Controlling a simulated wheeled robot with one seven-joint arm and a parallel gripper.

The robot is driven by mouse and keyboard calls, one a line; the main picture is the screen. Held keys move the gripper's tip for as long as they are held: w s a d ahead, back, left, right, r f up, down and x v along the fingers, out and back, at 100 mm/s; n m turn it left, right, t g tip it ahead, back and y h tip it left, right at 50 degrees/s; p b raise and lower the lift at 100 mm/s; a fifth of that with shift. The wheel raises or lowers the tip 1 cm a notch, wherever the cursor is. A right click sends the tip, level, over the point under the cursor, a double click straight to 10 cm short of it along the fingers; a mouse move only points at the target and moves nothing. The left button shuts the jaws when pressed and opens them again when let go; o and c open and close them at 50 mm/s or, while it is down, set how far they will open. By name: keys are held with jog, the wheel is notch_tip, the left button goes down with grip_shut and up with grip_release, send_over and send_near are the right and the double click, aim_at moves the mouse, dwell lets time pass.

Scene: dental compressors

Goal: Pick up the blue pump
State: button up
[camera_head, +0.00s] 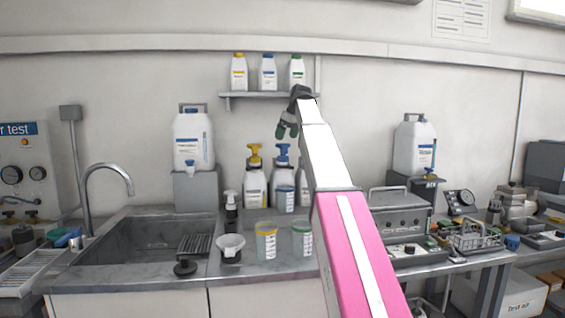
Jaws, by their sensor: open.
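The bottle with the blue pump (283,153) stands at the back of the counter, in the middle of the view. My gripper (287,130) hangs at the end of my arm, above the blue pump in the picture, below the wall shelf. It is open and appears empty. How far it is from the pump in depth I cannot tell.
Cups with yellow (266,243) and green (302,241) rims stand at the counter front. A shelf (262,95) holds three bottles. A sink (150,240) is left; a grey device (399,220) is right.

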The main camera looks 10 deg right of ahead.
jog(key=x, duration=0.7)
jog(key=shift+a+f, duration=0.1)
jog(key=shift+f, duration=0.05)
jog(key=c, duration=1.1)
